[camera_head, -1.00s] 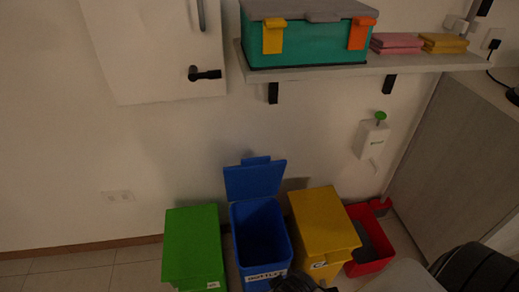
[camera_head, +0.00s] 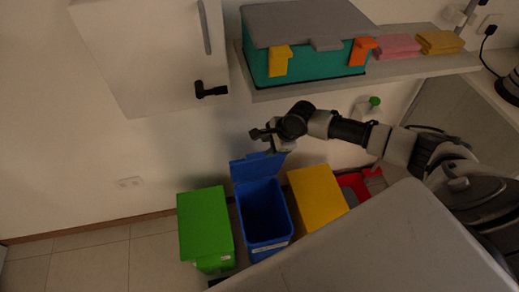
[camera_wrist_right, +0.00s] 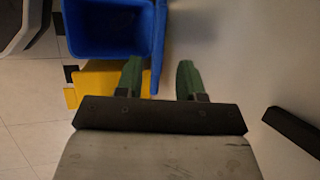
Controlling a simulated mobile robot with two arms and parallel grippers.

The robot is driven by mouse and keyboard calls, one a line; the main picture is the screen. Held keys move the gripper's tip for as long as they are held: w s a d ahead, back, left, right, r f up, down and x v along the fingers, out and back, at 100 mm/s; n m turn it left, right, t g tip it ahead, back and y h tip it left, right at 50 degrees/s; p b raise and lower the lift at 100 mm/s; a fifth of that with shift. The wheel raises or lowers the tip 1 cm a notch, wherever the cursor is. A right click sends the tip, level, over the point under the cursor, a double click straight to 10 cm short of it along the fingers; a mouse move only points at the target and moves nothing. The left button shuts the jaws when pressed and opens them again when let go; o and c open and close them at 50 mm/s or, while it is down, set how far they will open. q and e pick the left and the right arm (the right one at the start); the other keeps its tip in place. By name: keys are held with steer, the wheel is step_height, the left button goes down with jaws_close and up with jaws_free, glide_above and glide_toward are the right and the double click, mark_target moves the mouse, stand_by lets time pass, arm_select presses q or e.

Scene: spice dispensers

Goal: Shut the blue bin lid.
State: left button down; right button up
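The blue bin (camera_head: 265,212) stands on the floor between a green and a yellow bin. Its lid (camera_head: 250,168) is up, leaning back near the wall, and the bin's inside is exposed. My right gripper (camera_head: 262,141) is at the lid's upper edge. In the right wrist view, the gripper (camera_wrist_right: 160,82) has its two green fingers apart, with nothing held. The blue lid (camera_wrist_right: 158,45) shows edge-on there, its end between the fingers; I cannot tell whether they touch it. The open blue bin (camera_wrist_right: 108,28) is at upper left. My left gripper is out of view.
The green bin (camera_head: 204,222) and yellow bin (camera_head: 317,196) are shut, one on each side. A red bin (camera_head: 372,182) is farther right. A shelf (camera_head: 400,68) with a teal box (camera_head: 310,66) is above my right arm. A wall dispenser (camera_head: 366,109) is behind the arm.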

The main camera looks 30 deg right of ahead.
mark_target(260, 153)
steer(key=b+x, duration=0.1)
steer(key=x, duration=0.6)
jaws_close()
